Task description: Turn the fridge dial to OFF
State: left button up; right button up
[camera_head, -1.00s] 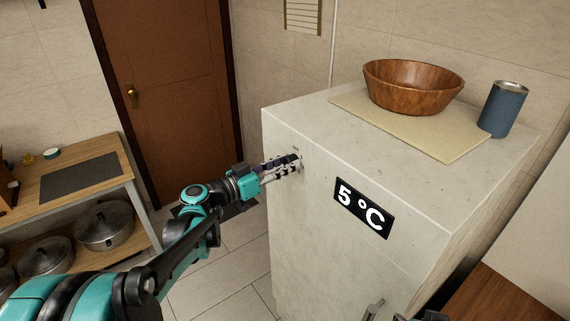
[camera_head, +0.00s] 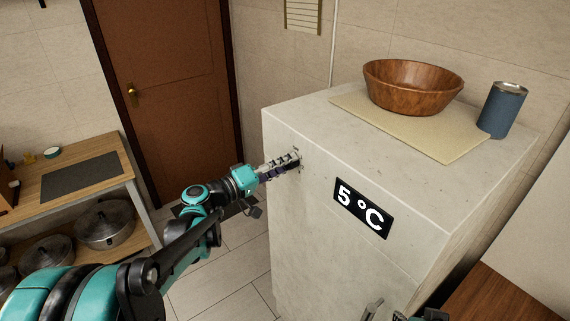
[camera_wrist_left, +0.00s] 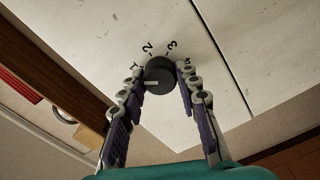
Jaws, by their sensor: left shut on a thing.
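The fridge dial (camera_wrist_left: 158,77) is a dark round knob on the pale fridge front (camera_head: 315,235). In the left wrist view its white line points left, below the mark 1. The marks 2 and 3 show above it, and a mark at its right is partly hidden by a finger. No OFF mark is visible. My left gripper (camera_wrist_left: 160,84) is shut on the dial, one finger on each side. In the head view the left gripper (camera_head: 291,161) is at the upper left of the fridge front and hides the dial. The fridge display (camera_head: 363,208) reads 5 °C.
A wooden table (camera_head: 110,165) with pots below is at the left. A part of my right arm shows at the bottom edge.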

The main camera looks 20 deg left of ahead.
pick_arm(q)
jog(key=shift+n, duration=3.7)
jog(key=o, duration=1.2)
jog(key=shift+c, duration=0.2)
jog(key=v, duration=1.2)
jog(key=shift+f, duration=0.1)
